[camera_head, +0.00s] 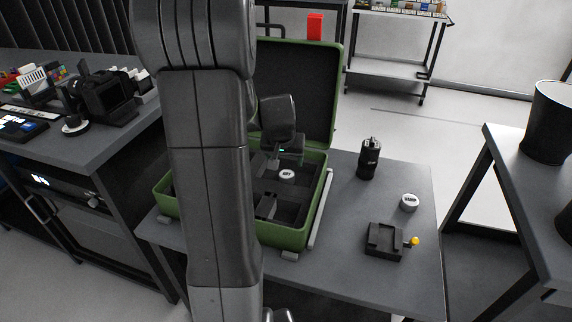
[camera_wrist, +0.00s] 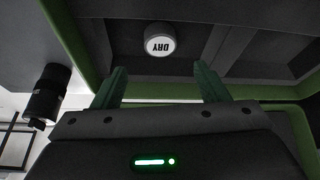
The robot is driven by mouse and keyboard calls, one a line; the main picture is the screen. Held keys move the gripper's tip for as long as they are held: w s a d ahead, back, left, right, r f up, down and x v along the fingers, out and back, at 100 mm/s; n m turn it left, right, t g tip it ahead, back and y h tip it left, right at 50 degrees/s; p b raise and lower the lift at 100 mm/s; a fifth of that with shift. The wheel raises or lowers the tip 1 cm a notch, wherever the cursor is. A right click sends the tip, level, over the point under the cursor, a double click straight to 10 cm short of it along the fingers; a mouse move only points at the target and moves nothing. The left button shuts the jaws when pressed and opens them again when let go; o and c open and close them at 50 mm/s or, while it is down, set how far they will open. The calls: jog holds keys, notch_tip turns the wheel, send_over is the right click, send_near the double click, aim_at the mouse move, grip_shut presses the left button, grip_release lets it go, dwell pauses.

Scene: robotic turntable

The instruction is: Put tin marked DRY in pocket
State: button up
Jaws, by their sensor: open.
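The tin marked DRY (camera_wrist: 160,40) is a small round tin with a white lid. It sits inside the open green case (camera_head: 325,185), in a dark-lined compartment, and also shows in the head view (camera_head: 286,175). My gripper (camera_wrist: 160,84) is open and empty, its two green fingers spread apart. The tin is beyond the fingertips and between their lines, not touching them. In the head view my gripper (camera_head: 283,155) is over the case, close to the tin. My arm hides the case's left part. A second white-lidded tin (camera_head: 409,202) stands on the table, its label unclear.
A black cylinder (camera_head: 369,158) stands on the table (camera_head: 345,245) right of the case. A black block with a yellow knob (camera_head: 385,242) lies nearer the front. Dark dividers split the case interior, and its raised lid (camera_head: 300,80) stands behind my gripper.

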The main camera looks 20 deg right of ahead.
jog(key=shift+v, duration=1.65)
jog(key=shift+f, duration=0.1)
